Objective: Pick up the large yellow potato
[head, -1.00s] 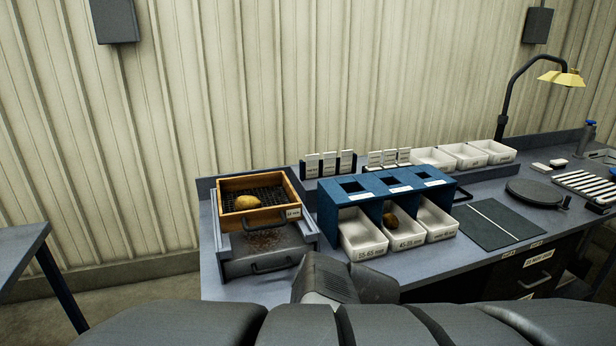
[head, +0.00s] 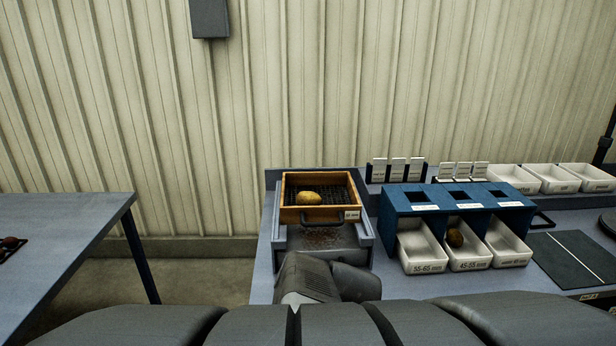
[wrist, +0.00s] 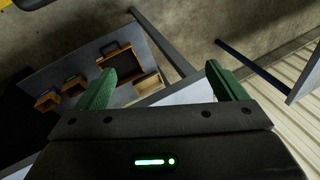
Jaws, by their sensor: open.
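The large yellow potato (head: 309,198) lies on the dark mesh of a wooden-framed sieve (head: 290,214) at the left end of the bench in the head view. My gripper (wrist: 165,82) shows in the wrist view with its two green fingers apart and nothing between them. It is well away from the potato, which I cannot make out in the wrist view. In the head view my gripper's fingers are not visible; only dark parts of my own body show at the bottom.
A blue sorter (head: 455,197) stands right of the sieve, with white bins below it; the middle bin (head: 470,262) holds a brown potato (head: 455,238). White trays (head: 583,176) stand behind. Another table (head: 75,225) is at the left, with a floor gap between.

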